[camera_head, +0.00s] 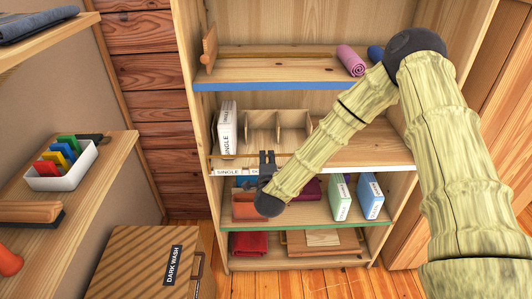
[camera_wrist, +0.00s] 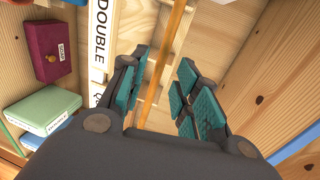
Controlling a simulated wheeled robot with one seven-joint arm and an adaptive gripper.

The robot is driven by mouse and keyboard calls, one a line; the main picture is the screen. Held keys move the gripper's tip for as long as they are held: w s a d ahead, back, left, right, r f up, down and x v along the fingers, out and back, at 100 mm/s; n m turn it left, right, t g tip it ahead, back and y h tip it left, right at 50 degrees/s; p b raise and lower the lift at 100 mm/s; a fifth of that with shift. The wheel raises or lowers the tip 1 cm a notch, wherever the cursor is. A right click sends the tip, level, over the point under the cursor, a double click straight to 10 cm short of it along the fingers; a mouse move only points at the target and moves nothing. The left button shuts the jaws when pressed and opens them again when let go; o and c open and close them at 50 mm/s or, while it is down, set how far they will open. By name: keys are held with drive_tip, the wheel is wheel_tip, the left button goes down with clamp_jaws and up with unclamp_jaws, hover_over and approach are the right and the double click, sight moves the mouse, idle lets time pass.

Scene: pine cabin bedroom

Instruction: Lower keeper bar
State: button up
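The keeper bar seems to be the thin wooden bar (camera_head: 232,156) across the front of the cabinet's middle shelf, just above its white label strip. The same bar shows in the wrist view (camera_wrist: 176,32), running lengthwise between the fingers. My gripper (camera_head: 267,156) is at the front of this shelf, over the bar's line. In the wrist view my gripper (camera_wrist: 164,68) is open, with teal pads on both sides of the bar and gaps beside it. I cannot tell how deep the bar lies between the pads. Gripper and forearm hide its right part in the head view.
White "SINGLE" boxes (camera_head: 227,128) and wooden dividers (camera_head: 280,128) stand on the middle shelf. Below are green (camera_head: 341,199) and blue (camera_head: 370,196) boxes. A blue-edged shelf (camera_head: 290,85) is above. A "DARK WASH" box (camera_head: 150,262) stands on the floor at left.

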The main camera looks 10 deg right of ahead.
sight(267, 156)
drive_tip(key=shift+p+x, duration=0.55)
drive_tip(key=shift+x, duration=1.65)
drive_tip(key=shift+d+f, duration=0.1)
clamp_jaws()
